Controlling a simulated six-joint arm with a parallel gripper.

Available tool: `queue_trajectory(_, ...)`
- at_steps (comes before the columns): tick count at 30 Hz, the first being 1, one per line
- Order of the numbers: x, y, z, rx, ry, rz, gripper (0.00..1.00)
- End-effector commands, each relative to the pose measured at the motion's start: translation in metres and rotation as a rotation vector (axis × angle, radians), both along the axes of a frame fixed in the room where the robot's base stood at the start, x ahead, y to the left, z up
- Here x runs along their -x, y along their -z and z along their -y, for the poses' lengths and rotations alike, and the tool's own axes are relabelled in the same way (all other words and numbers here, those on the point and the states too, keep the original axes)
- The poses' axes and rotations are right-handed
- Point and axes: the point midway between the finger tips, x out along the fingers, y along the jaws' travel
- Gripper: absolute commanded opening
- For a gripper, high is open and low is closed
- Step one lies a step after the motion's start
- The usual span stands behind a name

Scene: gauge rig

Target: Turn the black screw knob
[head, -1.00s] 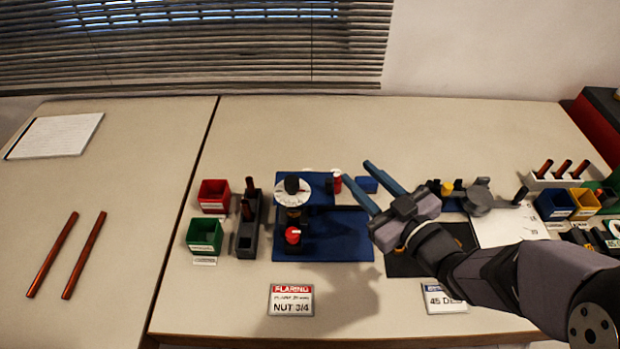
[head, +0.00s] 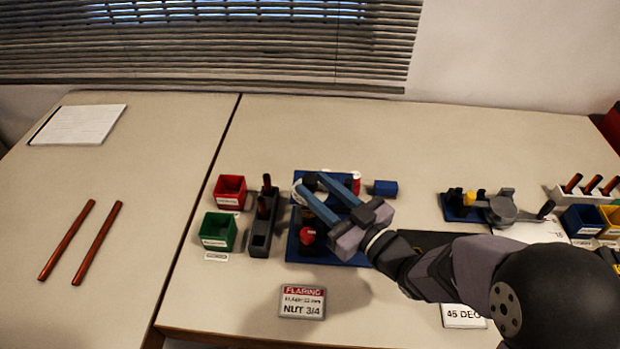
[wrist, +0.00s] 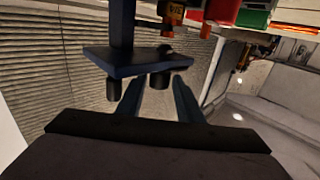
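The black screw knob (head: 310,182) shows only in part in the head view, above the white dial (head: 297,194) of the blue flaring rig (head: 293,246). My gripper (head: 311,181) is open, its two blue fingers reaching over the rig with the tips on either side of the knob. I cannot tell whether they touch it. In the wrist view my gripper (wrist: 157,90) also shows its fingers apart, with a dark cylinder (wrist: 160,80) near the gap; I cannot tell which part that is. The fingers and palm hide much of the rig.
A red-topped part (head: 308,235) stands on the rig just in front of the fingers. A grey holder (head: 261,236) with copper tubes and red (head: 230,191) and green (head: 218,231) bins stand to the left. A small blue block (head: 384,187) lies right of the rig.

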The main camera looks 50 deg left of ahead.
Motion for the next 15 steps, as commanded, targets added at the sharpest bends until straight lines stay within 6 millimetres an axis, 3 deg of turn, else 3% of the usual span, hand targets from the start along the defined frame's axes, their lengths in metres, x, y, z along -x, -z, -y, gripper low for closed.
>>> queue_trajectory(6, 0.000, 0.000, -0.021, 0.001, 0.000, -0.001, 0.33)
queue_trajectory(15, 0.000, 0.000, -0.027, 0.000, 0.001, -0.001, 0.33)
